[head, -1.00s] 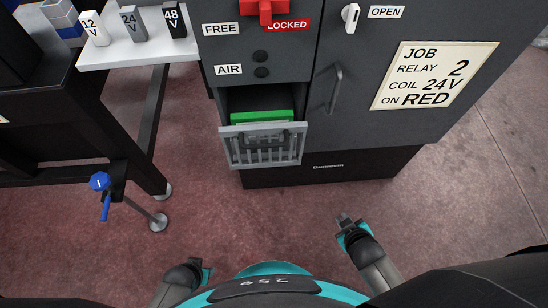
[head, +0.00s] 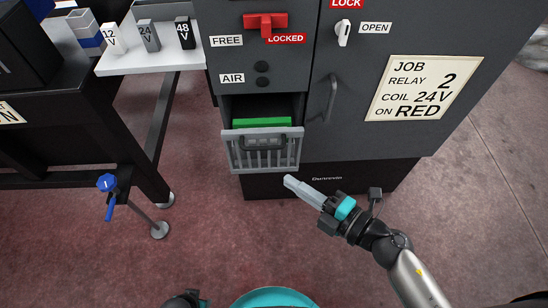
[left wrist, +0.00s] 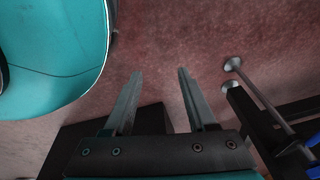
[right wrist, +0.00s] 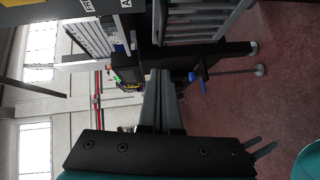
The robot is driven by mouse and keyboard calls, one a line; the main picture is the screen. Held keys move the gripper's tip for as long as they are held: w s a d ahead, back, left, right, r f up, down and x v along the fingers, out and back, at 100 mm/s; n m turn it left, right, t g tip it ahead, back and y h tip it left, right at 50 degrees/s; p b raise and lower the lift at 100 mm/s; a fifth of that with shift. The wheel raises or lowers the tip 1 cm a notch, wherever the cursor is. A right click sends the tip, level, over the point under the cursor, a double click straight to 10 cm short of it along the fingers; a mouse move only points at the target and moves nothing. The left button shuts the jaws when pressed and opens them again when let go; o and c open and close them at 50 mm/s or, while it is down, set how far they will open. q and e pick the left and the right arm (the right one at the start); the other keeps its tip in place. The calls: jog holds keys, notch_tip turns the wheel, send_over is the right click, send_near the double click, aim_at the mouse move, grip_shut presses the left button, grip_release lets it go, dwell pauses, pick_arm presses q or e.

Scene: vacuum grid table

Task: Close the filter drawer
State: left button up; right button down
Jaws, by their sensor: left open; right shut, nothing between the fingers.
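The filter drawer (head: 262,154) is a grey slotted tray with a dark bar handle, pulled out of the dark cabinet (head: 350,140). A green filter (head: 262,122) lies inside it. My right gripper (head: 290,182) is shut and empty, just right of and below the drawer front, apart from it in the head view. In the right wrist view the shut fingers (right wrist: 160,85) point forward, with the slotted drawer front (right wrist: 205,20) at the top. My left gripper (left wrist: 158,75) is open and empty over the red floor, near my base; the drawer is not in its view.
A red handle (head: 265,22) at LOCKED and a white knob (head: 343,30) near OPEN sit above. A vertical door handle (head: 331,98) is right of the drawer. A white shelf (head: 150,57) with voltage blocks and a black bench leg (head: 143,180) stand left.

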aim_at(263, 136)
jog(key=w+a, duration=0.1)
jog(key=w, duration=0.1)
jog(key=w+a+f+b, duration=0.1)
jog(key=w, duration=0.2)
jog(key=w+a+b, duration=0.1)
jog(key=w+a, duration=0.1)
jog(key=shift+w+a+f, duration=0.1)
jog(key=shift+w+f, duration=0.2)
pick_arm(q)
jog(key=w+d+r, duration=0.2)
jog(key=w, duration=0.1)
jog(key=shift+d+r, duration=0.35)
pick_arm(e)
jog(key=shift+w, duration=0.2)
